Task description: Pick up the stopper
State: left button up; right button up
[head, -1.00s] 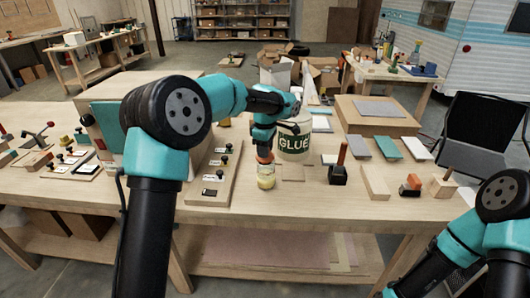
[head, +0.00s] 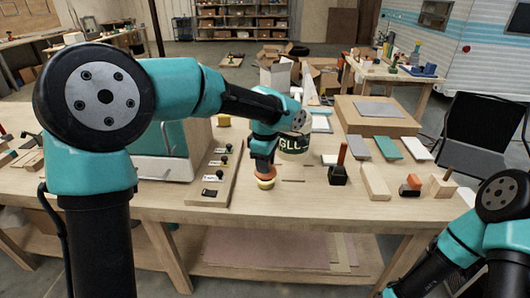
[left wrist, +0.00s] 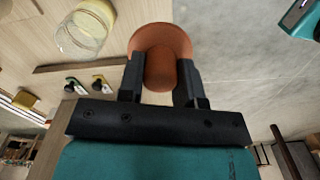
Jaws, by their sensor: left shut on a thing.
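The stopper (left wrist: 160,45) is orange-brown and round. In the left wrist view it sits between the two black fingers of my left gripper (left wrist: 160,75), which is shut on it. In the head view my left gripper (head: 264,160) points down and the stopper (head: 265,172) shows as an orange piece below it. A glass jar with pale yellow contents (left wrist: 85,28) stands apart from the stopper in the left wrist view. My right gripper is out of view.
A board with small knobs (head: 212,188) lies to the left. A black block with an orange handle (head: 338,174) and wood pieces (head: 375,182) are to the right. The table's front edge is close.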

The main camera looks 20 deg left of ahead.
pick_arm(q)
jog(key=s, duration=0.1)
jog(key=s+d, duration=0.1)
jog(key=s, duration=0.1)
jog(key=shift+s+r, duration=0.15)
jog(key=shift+s, duration=0.15)
dwell(0.4)
